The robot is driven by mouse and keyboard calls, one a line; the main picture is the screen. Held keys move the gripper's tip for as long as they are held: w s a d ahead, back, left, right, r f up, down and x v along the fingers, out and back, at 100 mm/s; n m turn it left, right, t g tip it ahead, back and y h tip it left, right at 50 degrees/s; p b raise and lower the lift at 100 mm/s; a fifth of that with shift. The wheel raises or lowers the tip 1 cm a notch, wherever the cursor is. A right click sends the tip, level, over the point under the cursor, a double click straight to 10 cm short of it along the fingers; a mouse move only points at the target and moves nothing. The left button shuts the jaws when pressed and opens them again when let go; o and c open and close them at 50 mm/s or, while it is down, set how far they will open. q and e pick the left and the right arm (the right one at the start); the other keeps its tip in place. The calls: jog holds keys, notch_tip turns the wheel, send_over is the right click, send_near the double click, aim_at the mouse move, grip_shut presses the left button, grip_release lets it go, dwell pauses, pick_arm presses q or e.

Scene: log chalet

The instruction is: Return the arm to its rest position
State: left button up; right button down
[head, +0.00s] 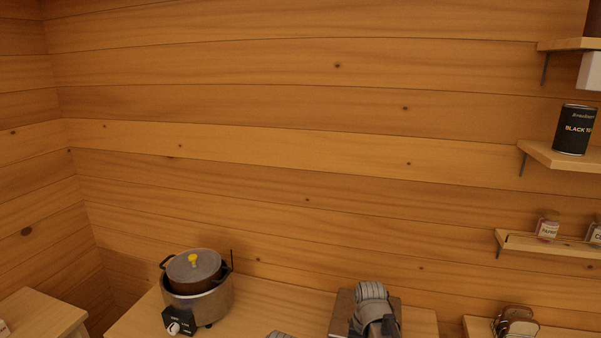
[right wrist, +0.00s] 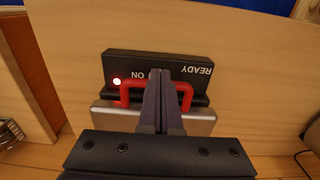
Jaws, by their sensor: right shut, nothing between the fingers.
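My right gripper (right wrist: 158,90) shows in the right wrist view with its two dark fingers together and nothing between them. The fingertips lie over the middle of a red handle (right wrist: 184,88) in the picture. I cannot tell whether they touch it. The handle belongs to a silver-plated appliance (right wrist: 198,118) with a black panel (right wrist: 190,66) marked ON and READY and a lit lamp. The fingers hide the handle's middle. I do not make out either gripper in the head view; my left gripper is not in view.
A lidded pot (head: 193,266) sits on a cooker (head: 205,303) at the counter's left. A grey ribbed shape (head: 371,292), unclear, shows before a brown board (head: 342,312). Wall shelves at right hold a black tin (head: 575,130) and small jars (head: 547,226). The wall's middle is bare.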

pick_arm(q)
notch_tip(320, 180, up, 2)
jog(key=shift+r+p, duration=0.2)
jog(key=shift+p, duration=0.6)
pick_arm(e)
notch_tip(320, 180, up, 2)
jog(key=shift+r, duration=0.25)
jog(key=shift+f, duration=0.1)
